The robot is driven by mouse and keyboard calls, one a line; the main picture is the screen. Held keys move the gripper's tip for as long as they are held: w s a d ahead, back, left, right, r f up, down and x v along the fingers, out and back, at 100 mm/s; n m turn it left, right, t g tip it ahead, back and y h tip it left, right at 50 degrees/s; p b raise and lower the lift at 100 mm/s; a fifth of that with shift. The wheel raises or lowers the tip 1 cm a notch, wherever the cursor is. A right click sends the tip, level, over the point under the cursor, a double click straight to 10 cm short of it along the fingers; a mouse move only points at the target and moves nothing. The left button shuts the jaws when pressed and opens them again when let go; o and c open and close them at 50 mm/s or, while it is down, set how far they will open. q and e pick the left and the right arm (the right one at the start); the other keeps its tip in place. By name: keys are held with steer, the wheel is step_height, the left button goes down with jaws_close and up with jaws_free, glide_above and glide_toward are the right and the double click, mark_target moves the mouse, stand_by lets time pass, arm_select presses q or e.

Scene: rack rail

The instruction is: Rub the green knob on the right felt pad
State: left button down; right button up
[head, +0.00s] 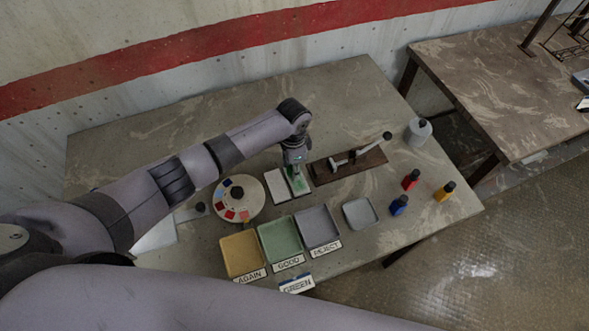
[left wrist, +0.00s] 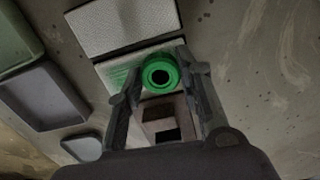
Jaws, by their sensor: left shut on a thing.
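My left gripper (head: 295,168) is shut on the green knob (left wrist: 161,72), which sits between its fingertips in the left wrist view. The knob is a green ring with a dark hole. The gripper points down over the right felt pad (head: 302,187), a pale pad with green marks. This pad also shows in the left wrist view (left wrist: 121,72), with green streaks beside the knob. I cannot tell whether the knob touches the pad. The left felt pad (head: 277,187) is plain and pale. My right gripper is out of view.
A wooden board with a metal lever (head: 350,164) lies right of the pads. A round colour disc (head: 249,193) stands left. Yellow (head: 240,255), green (head: 280,240) and grey (head: 318,226) trays line the front. Small red, blue and yellow bottles stand at right.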

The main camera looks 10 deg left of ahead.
mark_target(299, 188)
arm_select(q)
steer(key=shift+w+a, duration=0.2)
steer(key=shift+w, duration=0.05)
steer(key=shift+s+d+p, duration=0.35)
steer(key=shift+s+p, duration=0.2)
steer(key=shift+p, duration=0.15)
steer(key=shift+s+d, duration=0.45)
steer(key=shift+s, duration=0.25)
steer(key=shift+s+d, duration=0.8)
steer(key=shift+s, duration=0.3)
steer(key=shift+w+a+b, duration=0.25)
steer(key=shift+w+a, duration=0.3)
steer(key=shift+w, duration=0.25)
steer(key=shift+w+a+b, duration=0.25)
steer(key=shift+w+a, duration=0.25)
steer(key=shift+w, duration=0.25)
steer(key=shift+w+a+b, duration=0.25)
steer(key=shift+w+a, duration=0.3)
steer(key=shift+w, duration=0.25)
steer(key=shift+s+d+p, duration=0.35)
steer(key=shift+s+p, duration=0.2)
steer(key=shift+p, duration=0.15)
steer(key=shift+s+d, duration=0.45)
steer(key=shift+s, duration=0.25)
